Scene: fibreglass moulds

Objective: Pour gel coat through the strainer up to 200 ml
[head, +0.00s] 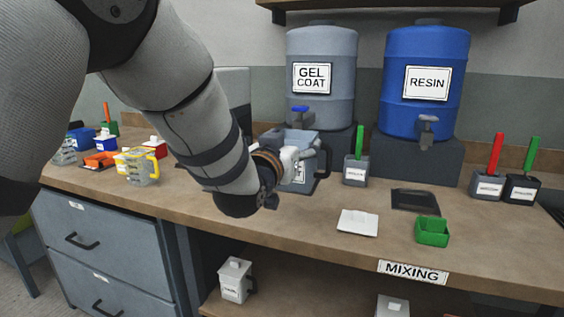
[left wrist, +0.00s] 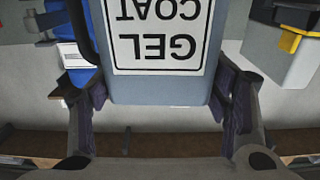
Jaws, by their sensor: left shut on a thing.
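A grey pitcher (head: 300,143) with a dark handle stands upright at the back of the bench, below the blue tap of the grey gel coat drum (head: 320,50). My left gripper (head: 290,166) is shut on it from the front. The left wrist view shows the pitcher (left wrist: 160,88) between the two fingers (left wrist: 163,98), its GEL COAT label upside down. I cannot see inside it. A clear measuring jug (head: 138,168) with a yellow handle stands at the left of the bench. I cannot make out a strainer for certain. My right gripper is not in view.
A blue resin drum (head: 427,75) stands at the back right. Small pots with coloured handles, a white card (head: 358,222), a dark plate (head: 415,200) and a green tray (head: 432,232) occupy the right side. Several small coloured items crowd the far left.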

